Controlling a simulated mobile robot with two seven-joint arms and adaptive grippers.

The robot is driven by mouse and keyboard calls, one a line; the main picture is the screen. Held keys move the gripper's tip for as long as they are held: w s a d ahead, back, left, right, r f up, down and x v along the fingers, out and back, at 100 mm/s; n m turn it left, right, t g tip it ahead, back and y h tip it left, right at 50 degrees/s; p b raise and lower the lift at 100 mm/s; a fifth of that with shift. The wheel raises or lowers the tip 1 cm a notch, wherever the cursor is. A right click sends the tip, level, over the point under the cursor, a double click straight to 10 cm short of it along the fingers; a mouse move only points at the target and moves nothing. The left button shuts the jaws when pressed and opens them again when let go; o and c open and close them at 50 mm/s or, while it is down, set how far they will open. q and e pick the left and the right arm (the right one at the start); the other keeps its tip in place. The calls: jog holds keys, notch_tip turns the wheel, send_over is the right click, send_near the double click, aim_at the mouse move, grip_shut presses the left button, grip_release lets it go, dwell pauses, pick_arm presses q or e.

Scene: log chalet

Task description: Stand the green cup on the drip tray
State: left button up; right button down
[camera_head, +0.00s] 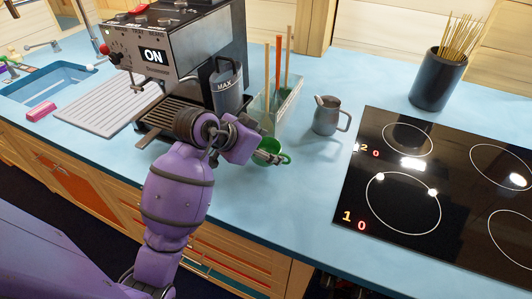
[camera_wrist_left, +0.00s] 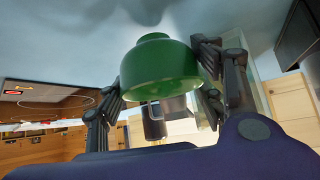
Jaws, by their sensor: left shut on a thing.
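The green cup (camera_head: 272,146) is beside the coffee machine, to the right of its drip tray, with its handle to the right. My left gripper (camera_head: 266,154) is shut on it and partly hides it. In the left wrist view the cup (camera_wrist_left: 158,66) sits between the two fingers of the left gripper (camera_wrist_left: 163,88), its narrow foot toward the blue counter. I cannot tell whether the foot touches the counter. The slatted drip tray (camera_head: 172,116) lies under the front of the coffee machine, partly behind my left arm. My right gripper is not in view.
The coffee machine (camera_head: 173,55) has a grey MAX container (camera_head: 226,90) at its right front. A clear holder with sticks (camera_head: 277,100) stands behind the cup. A metal jug (camera_head: 326,117) and black hob (camera_head: 400,190) are to the right. A sink (camera_head: 45,90) is far left.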

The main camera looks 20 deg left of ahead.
pick_arm(q)
jog(key=shift+f, duration=0.65)
jog(key=shift+f, duration=0.15)
jog(key=o, duration=1.3)
jog(key=shift+c, duration=0.2)
